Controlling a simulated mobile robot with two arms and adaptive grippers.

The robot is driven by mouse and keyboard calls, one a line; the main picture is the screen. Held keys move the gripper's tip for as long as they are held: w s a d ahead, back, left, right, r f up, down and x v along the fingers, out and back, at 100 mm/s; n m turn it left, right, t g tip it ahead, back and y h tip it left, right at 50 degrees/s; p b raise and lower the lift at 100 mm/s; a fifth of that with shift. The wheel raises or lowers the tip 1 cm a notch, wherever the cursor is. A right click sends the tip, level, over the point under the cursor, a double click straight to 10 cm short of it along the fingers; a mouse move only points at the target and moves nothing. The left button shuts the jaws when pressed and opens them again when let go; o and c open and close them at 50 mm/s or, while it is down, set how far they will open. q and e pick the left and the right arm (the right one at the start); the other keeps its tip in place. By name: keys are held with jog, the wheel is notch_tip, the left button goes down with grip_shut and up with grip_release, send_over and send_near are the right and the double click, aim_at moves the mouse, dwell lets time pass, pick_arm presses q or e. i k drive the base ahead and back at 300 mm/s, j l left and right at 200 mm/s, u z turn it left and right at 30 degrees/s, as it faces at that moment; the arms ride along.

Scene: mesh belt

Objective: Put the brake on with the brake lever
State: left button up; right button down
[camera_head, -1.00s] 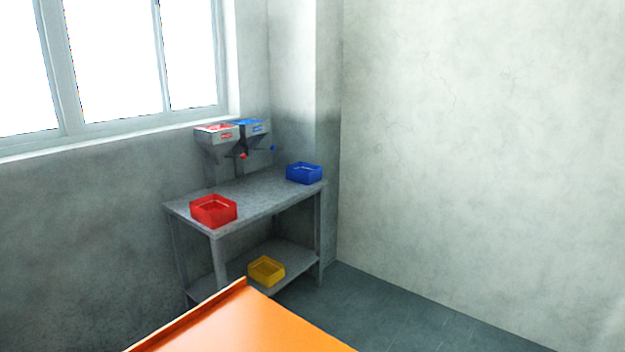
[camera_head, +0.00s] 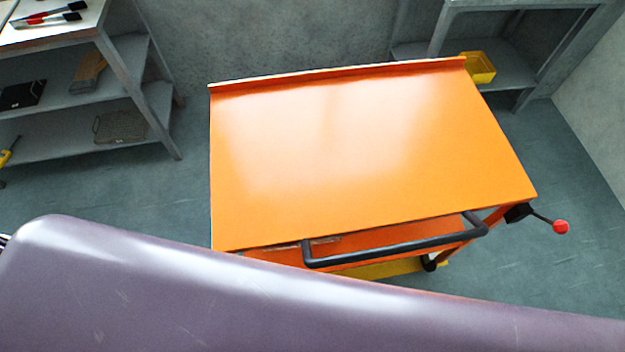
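The brake lever (camera_head: 541,217) is on the right side of the orange cart (camera_head: 350,150), near its front right corner. It is a thin dark rod from a black mount, ending in a red ball knob (camera_head: 560,227), and it points out to the right and slightly down. The cart has a flat empty top, a black push handle (camera_head: 400,247) along its near edge and a dark caster below. A large purple-grey surface fills the bottom of the view and hides the cart's lower part. Neither gripper is in view.
A grey shelf unit (camera_head: 130,75) with tools stands at the left. A grey table (camera_head: 440,30) with a yellow bin (camera_head: 480,67) on its lower shelf is behind the cart at the right. The floor (camera_head: 570,160) right of the cart is clear.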

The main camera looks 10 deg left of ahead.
aim_at(561, 227)
jog(key=z, duration=1.7)
